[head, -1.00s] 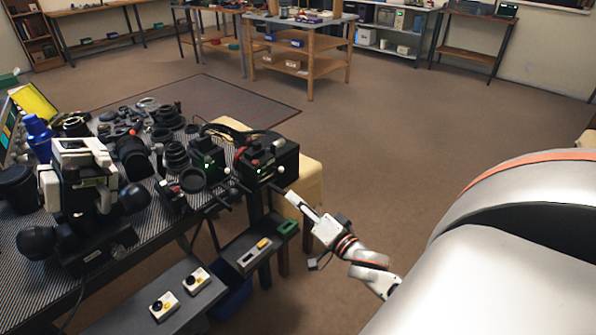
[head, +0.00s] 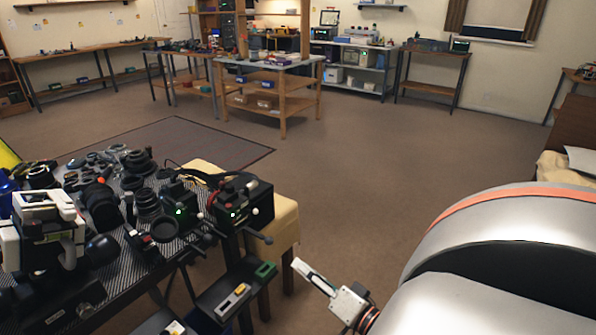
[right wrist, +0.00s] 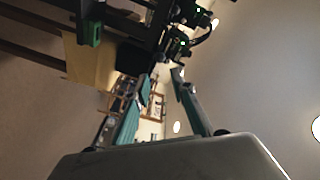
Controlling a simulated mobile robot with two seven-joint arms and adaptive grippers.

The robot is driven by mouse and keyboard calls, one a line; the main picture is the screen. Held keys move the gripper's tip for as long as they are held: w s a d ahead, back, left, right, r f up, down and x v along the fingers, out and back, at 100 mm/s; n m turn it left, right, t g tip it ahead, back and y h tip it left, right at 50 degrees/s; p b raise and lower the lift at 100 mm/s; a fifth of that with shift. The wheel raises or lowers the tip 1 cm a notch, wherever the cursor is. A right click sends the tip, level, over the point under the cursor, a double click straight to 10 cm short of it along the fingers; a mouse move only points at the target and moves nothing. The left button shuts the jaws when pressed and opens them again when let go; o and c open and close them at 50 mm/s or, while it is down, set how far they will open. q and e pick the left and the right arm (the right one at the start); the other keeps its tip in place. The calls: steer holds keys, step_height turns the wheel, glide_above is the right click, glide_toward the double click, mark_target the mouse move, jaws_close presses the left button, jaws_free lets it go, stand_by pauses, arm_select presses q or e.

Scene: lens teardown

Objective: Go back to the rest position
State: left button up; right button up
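My right gripper (head: 300,266) shows in the lower middle of the head view, in the air to the right of the bench and apart from it. In the right wrist view its two teal-lined fingers (right wrist: 164,82) stand apart with nothing between them, so it is open and empty. My left gripper is not in the head view. The workbench (head: 118,300) stands at the lower left, crowded with camera bodies and lenses.
A black box device (head: 243,204) stands at the bench's right end, near my right gripper. A white and black instrument (head: 45,228) stands at the left. A lower shelf (head: 232,297) juts out below. The brown floor beyond is open.

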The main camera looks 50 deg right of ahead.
arm_select(q)
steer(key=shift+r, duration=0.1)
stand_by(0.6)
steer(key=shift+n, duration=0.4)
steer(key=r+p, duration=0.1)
steer(key=p, duration=0.2)
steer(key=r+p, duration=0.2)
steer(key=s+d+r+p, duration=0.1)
steer(key=p, duration=0.2)
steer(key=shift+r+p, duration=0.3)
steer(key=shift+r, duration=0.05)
arm_select(e)
steer(key=s+a+f+n+g+y, duration=0.2)
steer(key=a+f+n, duration=0.4)
steer(key=a, duration=0.5)
steer(key=s+a+f+n+g+y, duration=0.2)
steer(key=s+a+f+n+g, duration=0.3)
steer(key=a+n, duration=0.6)
steer(key=shift+s+a+f+y, duration=0.35)
steer(key=shift+s+f, duration=0.3)
steer(key=shift+f, duration=0.25)
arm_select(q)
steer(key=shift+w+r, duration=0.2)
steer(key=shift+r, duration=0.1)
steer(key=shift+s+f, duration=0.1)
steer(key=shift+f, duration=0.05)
arm_select(e)
steer(key=shift+d, duration=0.15)
steer(key=shift+c, duration=0.8)
